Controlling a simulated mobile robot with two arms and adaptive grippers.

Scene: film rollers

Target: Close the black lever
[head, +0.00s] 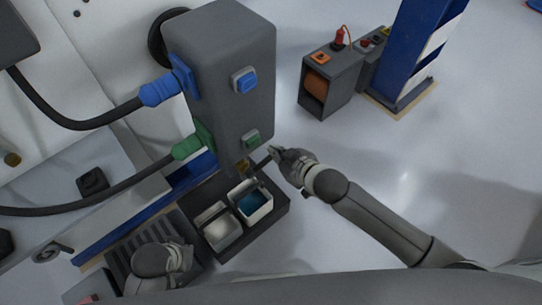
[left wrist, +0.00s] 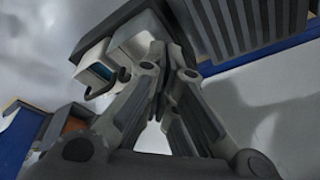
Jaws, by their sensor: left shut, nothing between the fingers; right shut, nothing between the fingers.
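A short dark bar (head: 262,162), which looks like the black lever, sticks out low on the right side of the tall grey box (head: 235,60). My right gripper (head: 277,154) is shut and empty, with its tip right by the end of the bar; I cannot tell whether they touch. My left gripper is shut and empty in the left wrist view (left wrist: 170,62), its fingers pointing up toward white containers. In the head view a grey part of my left arm shows low at the left, over a ribbed dark surface.
Two white containers (head: 215,228) stand in a dark tray (head: 272,222) below the box; one holds something blue. Blue (head: 158,92) and green (head: 187,147) plugs with cables enter the box's left side. A grey cabinet (head: 318,88) and blue post (head: 412,45) stand behind. Floor at right is clear.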

